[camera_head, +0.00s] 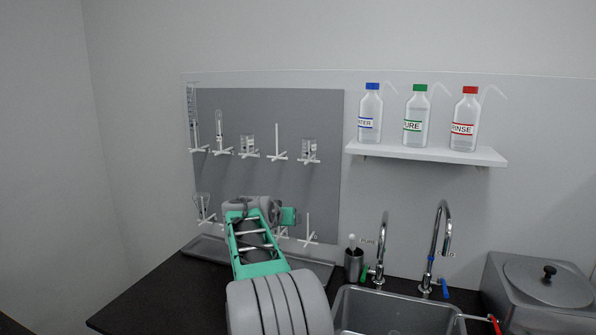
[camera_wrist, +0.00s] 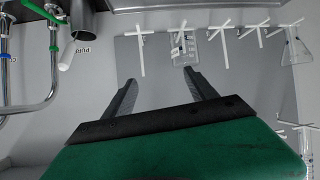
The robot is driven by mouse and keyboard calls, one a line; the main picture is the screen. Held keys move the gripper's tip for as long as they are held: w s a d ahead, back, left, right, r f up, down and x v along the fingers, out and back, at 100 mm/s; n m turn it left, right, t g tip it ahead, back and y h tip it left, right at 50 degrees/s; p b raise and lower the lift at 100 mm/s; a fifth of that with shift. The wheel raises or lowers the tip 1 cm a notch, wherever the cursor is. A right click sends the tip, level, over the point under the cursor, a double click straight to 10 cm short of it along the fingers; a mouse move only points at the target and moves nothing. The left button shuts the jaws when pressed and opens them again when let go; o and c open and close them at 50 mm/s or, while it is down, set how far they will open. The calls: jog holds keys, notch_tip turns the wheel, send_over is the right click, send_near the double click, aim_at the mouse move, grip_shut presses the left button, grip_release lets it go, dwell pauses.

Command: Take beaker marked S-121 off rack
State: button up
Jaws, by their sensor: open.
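The grey rack panel (camera_head: 263,110) has two rows of white pegs. On the upper row, one beaker (camera_head: 248,146) hangs near the middle and another (camera_head: 309,151) at the right end. On the lower row, a beaker (camera_wrist: 183,48) hangs beside an empty peg in the wrist view; my arm largely hides that area in the head view. All labels are too small to read, so I cannot tell which beaker is S-121. My gripper (camera_wrist: 160,82) is open and empty, its fingers toward the panel, with the lower-row beaker just beyond the right finger.
A conical flask (camera_head: 203,207) hangs at the lower left, and cylinders (camera_head: 219,132) hang at the upper left. A shelf (camera_head: 430,152) holds three wash bottles. Right of the panel are a metal cup (camera_head: 354,265), two taps (camera_head: 381,245) and a sink. A tray lies below the panel.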

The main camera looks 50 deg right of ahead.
aim_at(306, 155)
jog(key=s+d+r+m+t+h, duration=0.1)
jog(key=d+r+h, duration=0.15)
jog(key=r, duration=0.65)
jog(key=s+d+r+m+h, duration=0.15)
jog(key=r+h, duration=0.25)
jog(key=r, duration=0.4)
jog(key=p+x, duration=0.9)
jog(key=x, duration=0.1)
jog(key=shift+w+a+r, duration=0.1)
jog(key=shift+w+r, duration=0.15)
jog(key=shift+w, duration=0.2)
jog(key=shift+w+d+f, duration=0.15)
jog(key=shift+w+d, duration=0.1)
jog(key=shift+d, duration=0.25)
jog(key=shift+c, duration=0.5)
jog(key=c, duration=1.2)
notch_tip(306, 155, up, 11)
jog(key=p, duration=0.6)
jog(key=shift+r, duration=1.05)
